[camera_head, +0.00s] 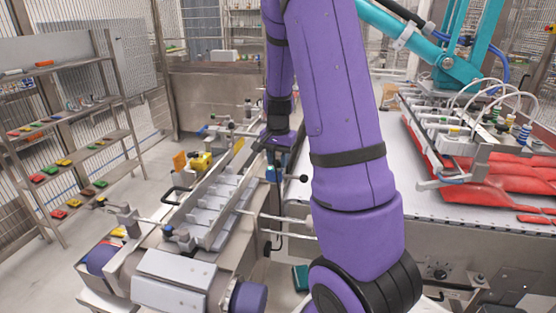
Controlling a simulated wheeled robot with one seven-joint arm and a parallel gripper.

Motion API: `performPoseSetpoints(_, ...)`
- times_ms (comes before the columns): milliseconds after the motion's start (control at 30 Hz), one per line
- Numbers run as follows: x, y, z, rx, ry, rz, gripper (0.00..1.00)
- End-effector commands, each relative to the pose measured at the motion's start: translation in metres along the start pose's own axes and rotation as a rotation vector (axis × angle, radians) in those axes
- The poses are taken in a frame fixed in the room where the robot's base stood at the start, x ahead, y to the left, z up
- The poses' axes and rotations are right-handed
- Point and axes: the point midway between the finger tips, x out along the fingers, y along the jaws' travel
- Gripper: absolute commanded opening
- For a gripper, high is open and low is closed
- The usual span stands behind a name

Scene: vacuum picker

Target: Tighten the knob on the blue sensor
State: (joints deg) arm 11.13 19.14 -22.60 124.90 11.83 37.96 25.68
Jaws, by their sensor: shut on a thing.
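My gripper (268,147) is small and dark at the end of my purple arm, over the right side of the metal rail fixture. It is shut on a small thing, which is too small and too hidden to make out. A small blue part (271,172), which looks like the blue sensor, shows just below my gripper. I cannot make out its knob or tell whether my gripper touches it. Another small blue part (168,232) sits at the near left end of the fixture.
The slotted metal fixture (215,205) runs diagonally at left centre, with rods and clamps around it. A black ball-ended lever (303,178) stands right of my gripper. A shelf rack (75,140) is at left. A white conveyor (465,208) with red packs (480,185) is at right.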

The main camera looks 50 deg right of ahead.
Motion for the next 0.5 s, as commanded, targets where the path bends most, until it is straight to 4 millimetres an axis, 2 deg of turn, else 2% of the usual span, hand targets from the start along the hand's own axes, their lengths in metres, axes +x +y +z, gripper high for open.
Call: performPoseSetpoints(500,-0.0010,-0.0007,-0.0007,0.405,0.003,-0.002,0.08)
